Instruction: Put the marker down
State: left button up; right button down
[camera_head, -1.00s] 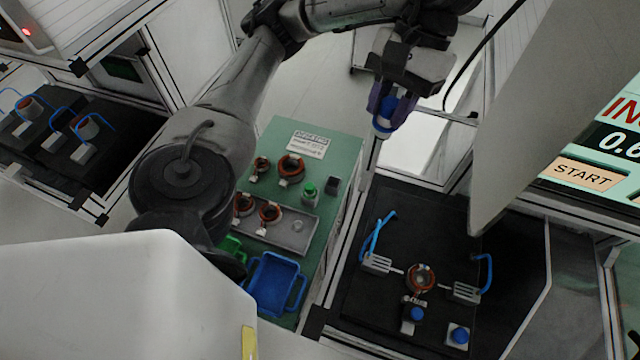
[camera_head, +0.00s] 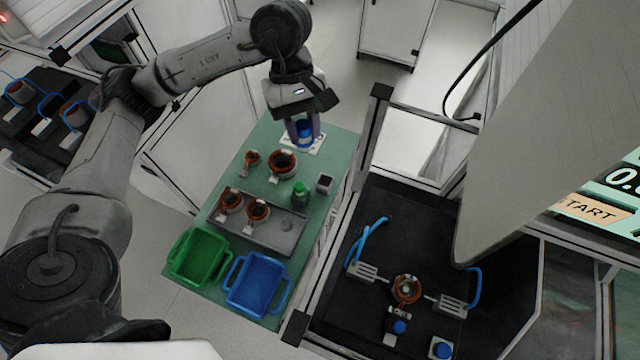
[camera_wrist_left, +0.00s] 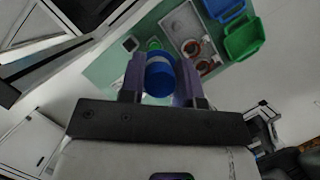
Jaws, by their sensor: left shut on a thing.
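My left gripper (camera_head: 303,137) is shut on the blue marker (camera_head: 305,128) above the far end of the green table, over the white label (camera_head: 314,141). In the left wrist view the blue marker (camera_wrist_left: 160,75) sits between the two purple fingers of the gripper (camera_wrist_left: 158,80). Its lower end and any gap to the table are hard to judge. A green marker (camera_head: 300,192) stands on the table next to a small dark square holder (camera_head: 325,184). My right gripper does not show.
Orange stators (camera_head: 283,163) stand on the table, some in a grey tray (camera_head: 268,235). A green bin (camera_head: 201,256) and a blue bin (camera_head: 257,285) lie at the near end. A black test fixture (camera_head: 375,205) stands to the right, behind a frame post (camera_head: 376,110).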

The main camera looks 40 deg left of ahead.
pick_arm(q)
jog(key=w+d+f+n+t, duration=0.1)
jog(key=w+d+f+n, duration=0.2)
jog(key=d+f, duration=0.35)
jog(key=w+d+f+n+t, duration=0.2)
jog(key=w+d+f+n, duration=0.15)
jog(key=f, duration=0.65)
send_over(325, 175)
jog(key=s+d, duration=0.1)
notch_tip(325, 175, down, 7)
jog(key=shift+n, duration=0.25)
jog(key=shift+s+d+f+p, duration=0.1)
jog(key=shift+f+p, duration=0.1)
jog(key=shift+f, duration=0.85)
jog(key=shift+s+d+f+p, duration=0.1)
jog(key=shift+f+p, duration=0.1)
jog(key=shift+f, duration=0.85)
jog(key=shift+a, duration=0.1)
jog(key=shift+f+b, duration=0.45)
jog(key=shift+b, duration=0.05)
jog(key=o, duration=0.9)
jog(key=shift+r, duration=0.15)
